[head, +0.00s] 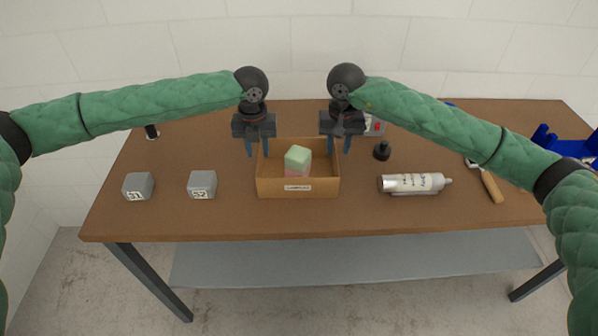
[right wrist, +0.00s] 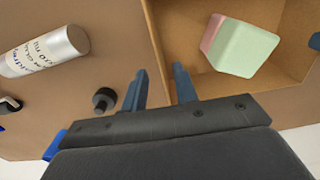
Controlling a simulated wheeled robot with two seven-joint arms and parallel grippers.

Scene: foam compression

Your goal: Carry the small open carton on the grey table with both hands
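The small open carton (head: 268,187) is brown cardboard and stands upright on a brown wooden-topped table (head: 225,225). A block with a green top and pink lower part (head: 298,157) sits inside it. My left gripper (head: 258,150) is open at the carton's left wall, one finger on each side. My right gripper (head: 341,146) is open at the right wall. In the right wrist view, the carton wall (right wrist: 155,35) runs between the fingers of the right gripper (right wrist: 160,88), with a gap visible. Whether the fingertips reach below the rim on the left is hard to tell.
Two grey marked cubes (head: 138,187) (head: 202,184) stand left of the carton. A silver bottle (head: 412,183) lies to the right, with a black knob-like piece (head: 382,151) behind it. A wooden-handled tool (head: 491,186) and a blue object (head: 560,143) are farther right.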

